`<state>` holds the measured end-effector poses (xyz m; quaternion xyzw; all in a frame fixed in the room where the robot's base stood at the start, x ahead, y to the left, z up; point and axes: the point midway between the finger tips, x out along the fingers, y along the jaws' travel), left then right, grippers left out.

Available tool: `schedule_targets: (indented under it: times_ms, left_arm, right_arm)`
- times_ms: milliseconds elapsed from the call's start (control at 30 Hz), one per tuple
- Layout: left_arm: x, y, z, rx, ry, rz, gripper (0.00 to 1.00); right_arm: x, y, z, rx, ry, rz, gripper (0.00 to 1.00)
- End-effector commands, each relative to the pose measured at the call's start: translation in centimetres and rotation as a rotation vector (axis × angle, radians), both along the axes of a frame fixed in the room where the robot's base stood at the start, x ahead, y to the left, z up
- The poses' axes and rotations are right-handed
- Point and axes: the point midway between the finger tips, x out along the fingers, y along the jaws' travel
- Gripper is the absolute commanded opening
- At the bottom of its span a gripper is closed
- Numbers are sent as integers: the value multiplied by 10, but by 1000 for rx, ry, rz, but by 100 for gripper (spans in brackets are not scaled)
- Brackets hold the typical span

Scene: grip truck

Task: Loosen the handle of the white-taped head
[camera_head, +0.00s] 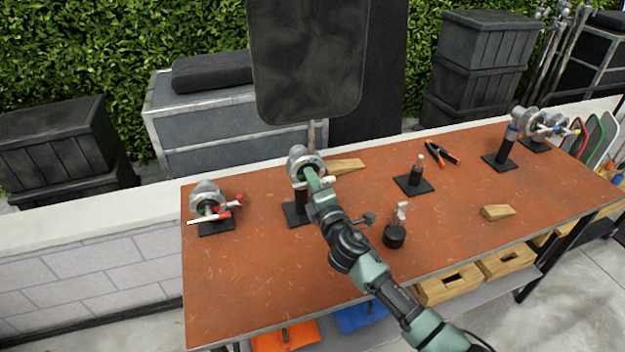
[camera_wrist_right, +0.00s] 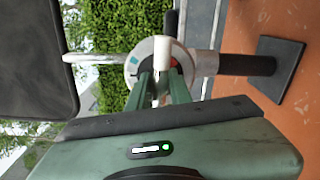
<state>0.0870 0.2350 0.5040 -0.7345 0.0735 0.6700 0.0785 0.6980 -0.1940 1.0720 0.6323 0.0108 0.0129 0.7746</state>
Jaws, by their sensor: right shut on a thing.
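A silver round grip head (camera_head: 303,158) sits on a black post near the back of the table, left of the middle. It also shows in the right wrist view (camera_wrist_right: 138,62), with a pale band (camera_wrist_right: 207,63) beside it on the post. A white handle (camera_wrist_right: 163,52) stands in front of the head's disc, and its light end (camera_head: 328,181) shows in the head view. My right gripper (camera_wrist_right: 163,76) is shut on this handle; in the head view the gripper (camera_head: 311,178) covers part of the head. My left gripper is not in view.
A dark panel (camera_head: 308,60) rises on a rod behind the head. A head with red handles (camera_head: 208,197) stands left and a blue-banded head (camera_head: 516,124) far right. Pliers (camera_head: 442,152), wooden wedges (camera_head: 497,212) and small stands share the table (camera_head: 260,275). Its front left is clear.

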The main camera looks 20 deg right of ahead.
Motion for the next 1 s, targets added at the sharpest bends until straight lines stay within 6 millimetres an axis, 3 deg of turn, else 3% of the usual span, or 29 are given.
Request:
schedule_targets:
  times_ms: [600,633,700,1000]
  left_arm:
    - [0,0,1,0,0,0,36]
    - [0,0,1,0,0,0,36]
    - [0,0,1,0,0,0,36]
    - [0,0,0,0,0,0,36]
  right_arm:
    - [0,2,3,-39,-8,3,0]
    - [0,2,3,-39,-7,3,28]
    - [0,1,3,-39,-6,3,45]
    - [-1,1,0,-38,-3,1,45]
